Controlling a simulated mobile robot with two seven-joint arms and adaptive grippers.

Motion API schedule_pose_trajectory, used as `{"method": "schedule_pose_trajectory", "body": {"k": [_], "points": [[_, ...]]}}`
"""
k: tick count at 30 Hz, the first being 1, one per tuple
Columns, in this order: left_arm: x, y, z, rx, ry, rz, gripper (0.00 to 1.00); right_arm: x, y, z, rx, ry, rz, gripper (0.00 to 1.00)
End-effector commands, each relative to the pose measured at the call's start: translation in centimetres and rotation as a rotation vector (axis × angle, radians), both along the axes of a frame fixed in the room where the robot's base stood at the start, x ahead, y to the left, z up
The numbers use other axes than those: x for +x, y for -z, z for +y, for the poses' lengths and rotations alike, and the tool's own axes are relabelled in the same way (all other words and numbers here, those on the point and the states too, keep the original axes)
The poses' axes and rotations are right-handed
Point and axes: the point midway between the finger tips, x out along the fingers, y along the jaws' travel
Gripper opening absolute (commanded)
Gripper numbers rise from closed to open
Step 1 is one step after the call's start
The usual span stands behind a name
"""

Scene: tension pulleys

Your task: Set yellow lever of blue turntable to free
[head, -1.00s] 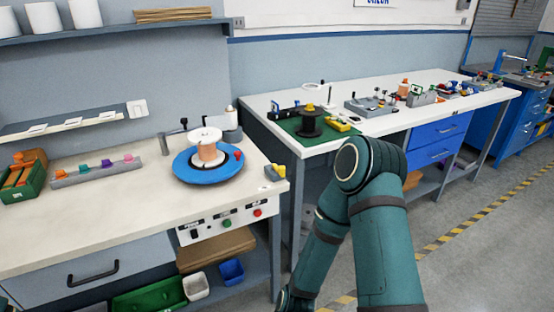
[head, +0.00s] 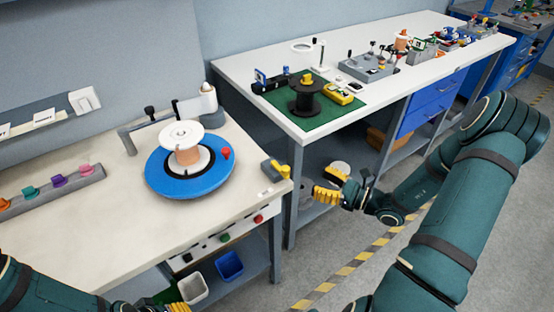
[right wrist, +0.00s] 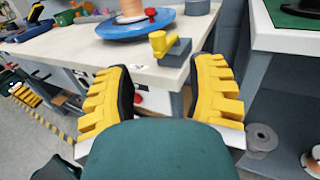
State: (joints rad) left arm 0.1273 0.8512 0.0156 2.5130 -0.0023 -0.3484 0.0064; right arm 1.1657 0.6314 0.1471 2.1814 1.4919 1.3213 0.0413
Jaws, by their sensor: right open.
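The blue turntable (head: 160,181) sits on the left bench, carrying a white spool with copper-coloured winding. To its right, at the bench corner, a yellow lever (head: 281,170) stands on a small grey block (head: 270,167). The lever also shows in the right wrist view (right wrist: 158,43), upright at the block's left end. My right gripper (head: 329,184) is open and empty, right of the lever and apart from it, off the bench edge. In the right wrist view its yellow fingers (right wrist: 162,68) spread on either side below the lever. My left gripper barely shows at the bottom edge (head: 178,307).
A red knob (head: 226,153) is by the turntable's rim. A bench-front panel has green and red buttons (head: 258,218). The right bench holds a green mat (head: 300,121) with a black spool. A floor gap separates the benches near my right gripper.

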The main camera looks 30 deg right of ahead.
Motion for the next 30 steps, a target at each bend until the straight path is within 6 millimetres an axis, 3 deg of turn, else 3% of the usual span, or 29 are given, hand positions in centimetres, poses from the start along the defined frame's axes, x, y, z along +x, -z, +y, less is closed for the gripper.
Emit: {"method": "schedule_pose_trajectory", "body": {"k": [18,24,30], "points": [[0.2,1.3,0.0,0.001,0.0,-0.004,0.47,9.3,0.2,5.9,0.0,-0.008,0.001,0.55],[0.2,1.5,0.0,0.001,0.0,-0.005,0.47,10.9,0.1,6.9,-0.001,-0.007,0.002,0.55],[0.2,1.5,0.0,0.001,0.0,-0.005,0.47,11.2,0.1,7.1,-0.002,-0.007,0.003,0.55]]}}
